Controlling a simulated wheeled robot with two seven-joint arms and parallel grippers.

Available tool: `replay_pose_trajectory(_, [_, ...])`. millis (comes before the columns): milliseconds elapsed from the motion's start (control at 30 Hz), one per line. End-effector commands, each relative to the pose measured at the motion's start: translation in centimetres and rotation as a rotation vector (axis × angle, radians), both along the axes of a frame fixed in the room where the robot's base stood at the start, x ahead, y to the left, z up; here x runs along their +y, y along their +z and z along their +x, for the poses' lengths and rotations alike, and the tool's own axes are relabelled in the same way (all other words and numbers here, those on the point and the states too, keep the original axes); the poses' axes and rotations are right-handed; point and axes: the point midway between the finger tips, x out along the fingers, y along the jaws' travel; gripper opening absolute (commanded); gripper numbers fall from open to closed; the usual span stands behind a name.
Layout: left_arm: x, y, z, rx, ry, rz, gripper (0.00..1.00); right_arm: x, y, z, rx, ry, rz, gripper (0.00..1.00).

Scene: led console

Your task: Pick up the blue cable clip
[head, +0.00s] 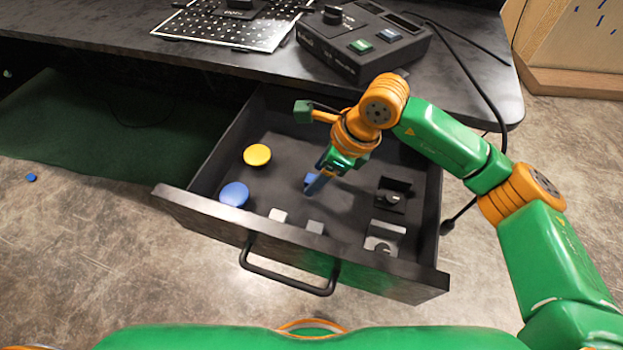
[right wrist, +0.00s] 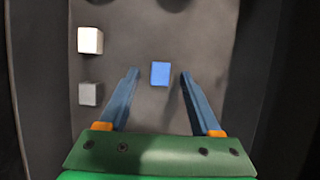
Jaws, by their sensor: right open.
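The blue cable clip (right wrist: 160,73) shows in the right wrist view as a small blue block on the drawer floor, between the lines of my fingers and slightly beyond their tips. In the head view a bright blue patch (head: 309,180) beside the fingertips seems to be the clip, partly hidden by them. My right gripper (head: 316,185) reaches down into the open drawer. Its two blue-grey fingers (right wrist: 160,75) are apart with nothing held. My left gripper is not in view.
The open drawer (head: 215,226) also holds a yellow disc (head: 257,155), a blue disc (head: 234,194), a white block (head: 278,215), a grey block (head: 315,228) and black parts (head: 392,194) at right. A console (head: 362,42) stands on the desk above. A small blue piece (head: 31,178) lies on the floor.

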Motion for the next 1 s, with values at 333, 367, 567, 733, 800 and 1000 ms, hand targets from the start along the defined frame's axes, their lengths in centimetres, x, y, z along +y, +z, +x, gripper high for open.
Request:
replay_pose_trajectory(333, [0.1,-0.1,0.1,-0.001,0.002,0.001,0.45,0.4,-1.1,0.1,0.000,-0.001,0.001,0.54])
replay_pose_trajectory(367, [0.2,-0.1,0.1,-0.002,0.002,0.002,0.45,0.4,-1.1,0.1,0.000,-0.001,0.001,0.46])
replay_pose_trajectory(567, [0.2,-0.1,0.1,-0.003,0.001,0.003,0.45,0.4,-1.1,0.1,0.000,-0.001,0.001,0.00])
replay_pose_trajectory(733, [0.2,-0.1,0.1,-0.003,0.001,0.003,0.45,0.4,-1.1,0.1,0.000,-0.001,0.001,0.00])
replay_pose_trajectory(800, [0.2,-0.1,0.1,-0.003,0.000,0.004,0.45,0.4,-1.1,0.1,0.000,-0.001,0.001,0.00])
replay_pose_trajectory(1000, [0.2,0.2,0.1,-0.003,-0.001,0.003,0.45,0.4,0.6,0.2,-0.003,-0.002,0.001,0.00])
